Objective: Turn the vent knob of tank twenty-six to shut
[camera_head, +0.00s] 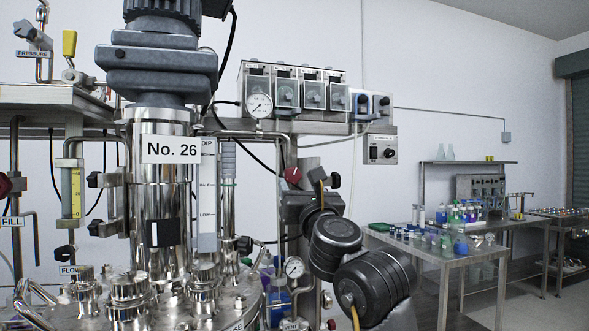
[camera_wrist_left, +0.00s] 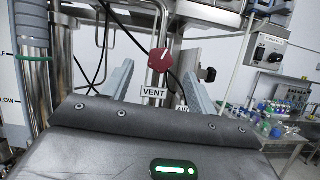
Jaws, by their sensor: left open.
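Tank twenty-six stands at left centre in the head view, with a "No. 26" plate (camera_head: 171,149) on its steel column. A dark red knob (camera_head: 293,176) shows just beyond my left gripper (camera_head: 303,200). In the left wrist view, the red vent knob (camera_wrist_left: 161,60) has a white pointer line tilted up and slightly right, with a "VENT" label (camera_wrist_left: 153,92) below it. The two grey fingers of my left gripper (camera_wrist_left: 160,76) are open, one on each side of the knob's line of sight, with no visible contact. My right gripper is out of view.
A pressure gauge (camera_head: 259,104) and pump boxes sit above. Steel pipes and another gauge (camera_head: 294,267) stand close to my arm. A black knob (camera_wrist_left: 207,74) is right of the vent knob. A bench (camera_head: 450,254) with bottles stands farther right.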

